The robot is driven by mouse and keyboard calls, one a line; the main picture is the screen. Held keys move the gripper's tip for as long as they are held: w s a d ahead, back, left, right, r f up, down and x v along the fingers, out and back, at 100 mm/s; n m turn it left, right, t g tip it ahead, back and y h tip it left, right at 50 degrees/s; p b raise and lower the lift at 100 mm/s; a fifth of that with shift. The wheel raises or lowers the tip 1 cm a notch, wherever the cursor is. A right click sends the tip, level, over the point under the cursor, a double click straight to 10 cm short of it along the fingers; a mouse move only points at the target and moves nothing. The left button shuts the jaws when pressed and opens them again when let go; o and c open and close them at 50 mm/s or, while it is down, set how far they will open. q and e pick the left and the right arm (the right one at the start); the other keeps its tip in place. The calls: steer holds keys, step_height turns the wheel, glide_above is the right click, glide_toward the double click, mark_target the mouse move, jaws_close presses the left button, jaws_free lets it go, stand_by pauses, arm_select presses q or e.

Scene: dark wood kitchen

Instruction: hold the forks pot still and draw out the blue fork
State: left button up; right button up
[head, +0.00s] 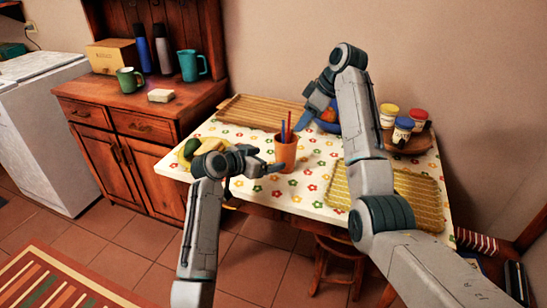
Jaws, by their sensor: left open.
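The forks pot (286,155) is a terracotta-coloured cup standing upright on the flowered table. A blue handle (283,131) and a red handle (289,124) stick up out of it; the blue one is on the left. My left gripper (274,168) is open, low at the pot's left side, with its fingertips close to the wall; I cannot tell whether they touch it. My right gripper (302,122) is above and right of the pot, pointing down and left, close to the handles in the picture. Its fingers are too small and dark to show whether they are open.
A slatted wooden tray (258,112) lies behind the pot, and a woven yellow mat (410,196) lies at the right. Several lidded jars (403,130) stand at the back right. A fruit plate (190,148) is at the left, partly behind my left arm. A bowl (327,125) sits behind my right arm.

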mark_target(285, 155)
arm_select(q)
steer(key=x, duration=1)
steer(key=shift+a+f, duration=0.1)
steer(key=c, duration=1.1)
